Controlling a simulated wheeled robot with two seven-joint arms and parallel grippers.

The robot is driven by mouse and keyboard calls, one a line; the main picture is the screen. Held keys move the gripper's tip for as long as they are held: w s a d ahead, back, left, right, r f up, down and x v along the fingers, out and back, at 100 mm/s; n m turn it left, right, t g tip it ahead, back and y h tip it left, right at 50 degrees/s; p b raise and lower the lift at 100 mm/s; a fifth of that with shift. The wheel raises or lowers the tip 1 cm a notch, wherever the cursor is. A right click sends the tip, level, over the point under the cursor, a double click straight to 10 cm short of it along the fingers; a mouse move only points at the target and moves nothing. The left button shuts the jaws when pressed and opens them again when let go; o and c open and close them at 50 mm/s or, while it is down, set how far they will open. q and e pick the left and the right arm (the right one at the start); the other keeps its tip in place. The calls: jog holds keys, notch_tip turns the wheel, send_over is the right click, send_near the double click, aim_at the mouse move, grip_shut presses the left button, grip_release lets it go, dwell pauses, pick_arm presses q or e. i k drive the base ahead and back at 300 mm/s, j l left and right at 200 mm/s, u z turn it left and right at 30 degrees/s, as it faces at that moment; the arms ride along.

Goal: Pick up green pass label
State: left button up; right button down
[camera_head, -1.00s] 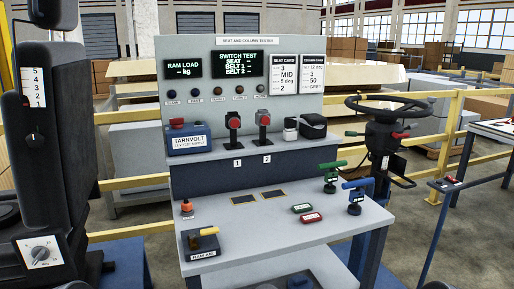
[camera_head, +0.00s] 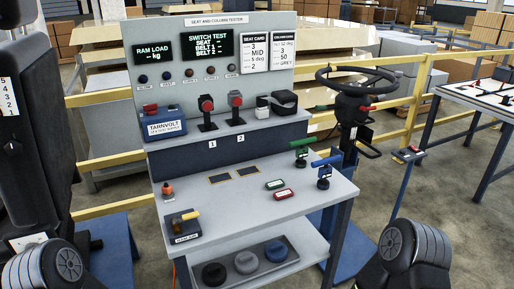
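The green pass label (camera_head: 275,184) is a small green tag with a pale face, lying flat on the grey upper worktop of the trolley. A similar red label (camera_head: 284,194) lies just in front of it, slightly to the right. The labels' print is too small to read. Parts of my own arms show at the lower left and lower right corners. Neither gripper shows, and nothing covers the green label.
Right of the labels stand a blue-handled tool (camera_head: 324,172) and a green-handled tool (camera_head: 300,152). Left are an orange-topped part (camera_head: 168,191) and the ram air box (camera_head: 183,228). A lower shelf holds a dark tray of round knobs (camera_head: 246,262). A steering wheel (camera_head: 362,82) stands right.

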aim_at(275, 184)
jog(key=i, duration=0.6)
jog(key=i+j+z, duration=0.2)
jog(key=l+z, duration=0.1)
jog(key=z, duration=1.5)
